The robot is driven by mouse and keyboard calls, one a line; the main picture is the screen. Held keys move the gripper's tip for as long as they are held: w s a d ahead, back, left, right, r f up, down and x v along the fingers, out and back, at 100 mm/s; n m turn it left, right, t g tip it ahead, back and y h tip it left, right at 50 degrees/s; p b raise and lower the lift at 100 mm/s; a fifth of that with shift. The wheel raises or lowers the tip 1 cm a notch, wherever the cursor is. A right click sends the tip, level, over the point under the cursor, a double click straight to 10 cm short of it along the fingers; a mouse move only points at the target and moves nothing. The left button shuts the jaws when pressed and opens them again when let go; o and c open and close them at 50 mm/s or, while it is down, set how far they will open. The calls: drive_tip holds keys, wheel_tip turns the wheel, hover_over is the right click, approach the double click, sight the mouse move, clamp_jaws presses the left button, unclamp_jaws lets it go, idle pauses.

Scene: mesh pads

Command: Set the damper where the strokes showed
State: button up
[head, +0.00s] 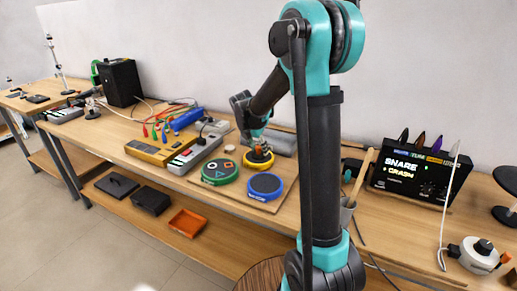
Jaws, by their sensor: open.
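Three round pads lie on a board (233,201) on the bench: a green-rimmed pad (219,173) with coloured marks on its dark face, a blue-rimmed pad (265,187), and a yellow-rimmed pad (257,163) behind them. A small cream disc (230,149) lies behind the green pad; it may be the damper, but I cannot tell for sure. My gripper (260,147) is open just above the yellow pad and partly hides it. Whether it touches anything is too small to tell.
A yellow box (156,151), a grey power strip (196,153) and cables crowd the left. An orange tray (187,222) sits on the lower shelf.

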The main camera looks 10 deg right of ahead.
drive_tip(key=v, duration=1.2)
drive_tip(key=shift+r, duration=0.1)
idle(1.1)
